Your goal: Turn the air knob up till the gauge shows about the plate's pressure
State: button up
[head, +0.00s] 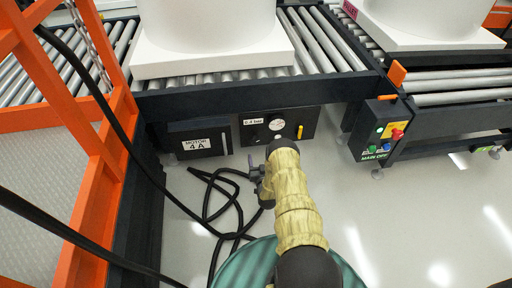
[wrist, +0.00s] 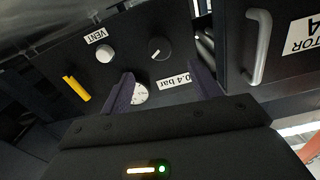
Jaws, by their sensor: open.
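The air knob (wrist: 159,49) is a dark round knob with a white pointer mark on the black panel. It lies ahead of my gripper (wrist: 162,72), between and beyond the fingertips, with no clear contact. The gripper is open and empty. The plate (wrist: 175,82) reads 0.4 bar, upside down in the wrist view; it also shows in the head view (head: 253,122). The white round gauge (head: 276,124) is beside the plate. In the wrist view the gauge (wrist: 140,95) is partly hidden by the left finger; its needle is too small to read.
A white knob (wrist: 105,53) labelled VENT and a yellow lever (wrist: 77,88) are on the same panel. The MOTOR 4A box (head: 197,144) has a grey handle (wrist: 259,48). Roller conveyors (head: 330,40) stand above. Black hoses (head: 222,200) lie on the floor. An orange frame (head: 85,110) stands left.

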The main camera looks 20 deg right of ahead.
aim_at(256, 142)
jog(key=b+x, duration=0.4)
jog(key=x, duration=0.4)
jog(key=shift+w+d+f, duration=0.1)
jog(key=shift+w+f, duration=0.05)
jog(key=shift+w, duration=0.15)
jog(key=shift+w+d, duration=0.15)
jog(key=shift+w, duration=0.3)
jog(key=shift+c, duration=0.2)
jog(key=c, duration=0.9)
jog(key=shift+c, duration=0.2)
